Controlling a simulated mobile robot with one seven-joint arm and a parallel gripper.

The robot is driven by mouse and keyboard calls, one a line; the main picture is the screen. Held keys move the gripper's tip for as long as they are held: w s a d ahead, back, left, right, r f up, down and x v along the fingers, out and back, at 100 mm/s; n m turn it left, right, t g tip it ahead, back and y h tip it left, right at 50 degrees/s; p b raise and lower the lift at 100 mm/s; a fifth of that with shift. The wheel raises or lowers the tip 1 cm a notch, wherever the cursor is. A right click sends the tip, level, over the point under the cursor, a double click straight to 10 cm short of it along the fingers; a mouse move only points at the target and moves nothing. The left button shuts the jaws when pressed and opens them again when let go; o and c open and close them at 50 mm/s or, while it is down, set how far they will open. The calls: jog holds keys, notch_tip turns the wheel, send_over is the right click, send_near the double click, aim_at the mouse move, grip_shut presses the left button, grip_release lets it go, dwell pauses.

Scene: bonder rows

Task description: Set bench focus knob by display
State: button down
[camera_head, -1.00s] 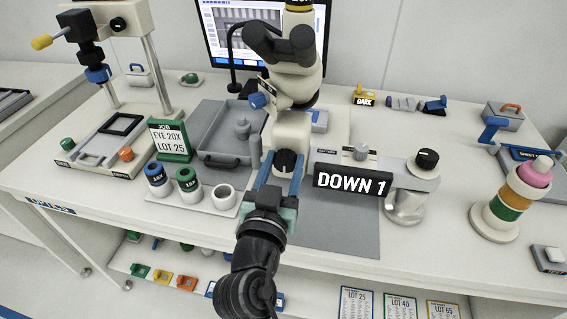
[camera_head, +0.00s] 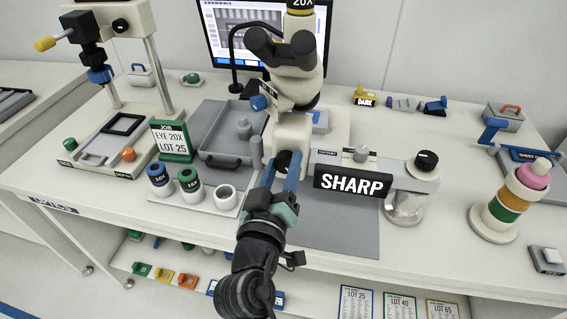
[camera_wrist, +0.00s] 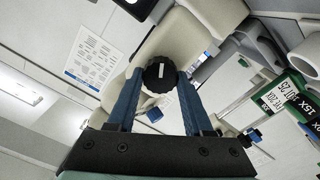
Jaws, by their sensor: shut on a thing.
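The bench microscope (camera_head: 292,132) stands upright in the middle of the bench. Its black focus knob (camera_head: 284,160) is on the front of its base. My gripper (camera_head: 281,166) is shut on that knob. In the wrist view, the knob (camera_wrist: 160,73) with a white mark sits between my two blue fingers (camera_wrist: 158,84). The black display (camera_head: 352,180) to the right of the knob reads "SHARP" in white. The green job card (camera_head: 172,141) to the left reads "EYE 20X LOT 25". A 20X label tops the microscope.
Two eyepieces with blue (camera_head: 159,179) and green (camera_head: 190,185) bands and an empty white cup (camera_head: 224,196) stand left of my gripper. Another black knob (camera_head: 426,160) is on the right. A striped stack (camera_head: 510,205) stands at the far right. The grey mat (camera_head: 335,225) is bare in front.

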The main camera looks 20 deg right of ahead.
jog(key=shift+f+n, duration=0.1)
jog(key=shift+n, duration=0.2)
jog(key=shift+c, duration=1.5)
grip_release()
jog(key=b+v, duration=0.2)
jog(key=v, duration=1.1)
jog(key=shift+b, duration=0.3)
